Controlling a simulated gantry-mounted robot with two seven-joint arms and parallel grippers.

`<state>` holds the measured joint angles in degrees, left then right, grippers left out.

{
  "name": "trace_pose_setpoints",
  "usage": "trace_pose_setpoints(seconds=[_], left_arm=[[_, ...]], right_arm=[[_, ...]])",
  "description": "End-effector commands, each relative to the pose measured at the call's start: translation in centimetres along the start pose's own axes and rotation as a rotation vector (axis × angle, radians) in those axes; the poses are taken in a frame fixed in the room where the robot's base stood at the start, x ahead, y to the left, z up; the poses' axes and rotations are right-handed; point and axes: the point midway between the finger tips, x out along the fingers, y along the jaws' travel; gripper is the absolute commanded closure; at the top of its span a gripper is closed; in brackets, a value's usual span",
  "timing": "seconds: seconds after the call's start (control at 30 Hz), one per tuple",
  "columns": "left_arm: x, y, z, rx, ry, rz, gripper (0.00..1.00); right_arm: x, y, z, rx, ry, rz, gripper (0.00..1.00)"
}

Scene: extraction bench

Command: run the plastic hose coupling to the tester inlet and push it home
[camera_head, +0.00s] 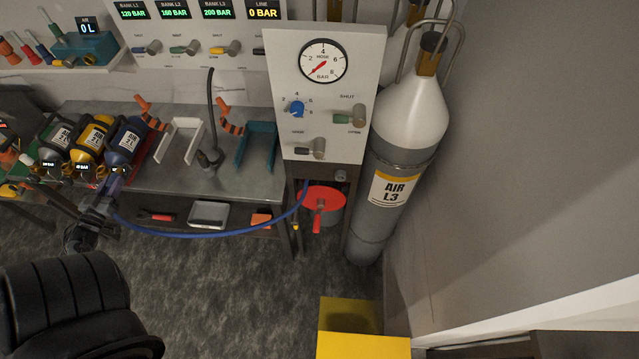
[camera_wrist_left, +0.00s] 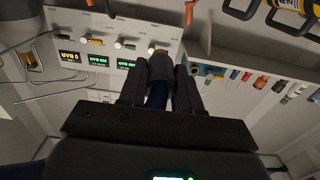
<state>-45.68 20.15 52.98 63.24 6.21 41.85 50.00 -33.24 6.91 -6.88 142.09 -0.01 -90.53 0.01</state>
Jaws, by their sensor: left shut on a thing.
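My left gripper (camera_head: 97,207) is in front of the bench, low at the left. In the left wrist view its two fingers (camera_wrist_left: 160,85) are closed on a dark hose coupling (camera_wrist_left: 160,67). The blue hose (camera_head: 200,236) runs from this gripper in a sagging curve to the underside of the white gauge panel (camera_head: 342,45). The hose also shows between the fingers in the wrist view (camera_wrist_left: 157,97). A teal box (camera_head: 92,48) with an "AIR 0 L" display sits on the upper left shelf; I cannot tell which fitting is the tester inlet. My right gripper is not visible.
Several small labelled cylinders (camera_head: 90,140) lie at the bench's left. The metal bench (camera_head: 235,185) carries white and teal brackets. A large AIR L3 cylinder (camera_head: 395,155) stands right of the panel. A red-topped container (camera_head: 325,198) and a yellow box (camera_head: 350,345) stand lower down.

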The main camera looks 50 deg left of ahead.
Motion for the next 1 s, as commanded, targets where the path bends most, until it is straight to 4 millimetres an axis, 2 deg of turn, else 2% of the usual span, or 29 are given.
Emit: trace_pose_setpoints(seconds=[0.7, 1.0], left_arm=[[0.7, -7.1, -0.6, 0.002, 0.001, 0.000, 1.00], [0.9, -8.4, -1.1, -0.001, 0.001, 0.000, 1.00]], right_arm=[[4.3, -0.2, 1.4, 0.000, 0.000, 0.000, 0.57], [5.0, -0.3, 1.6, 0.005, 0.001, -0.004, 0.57]])
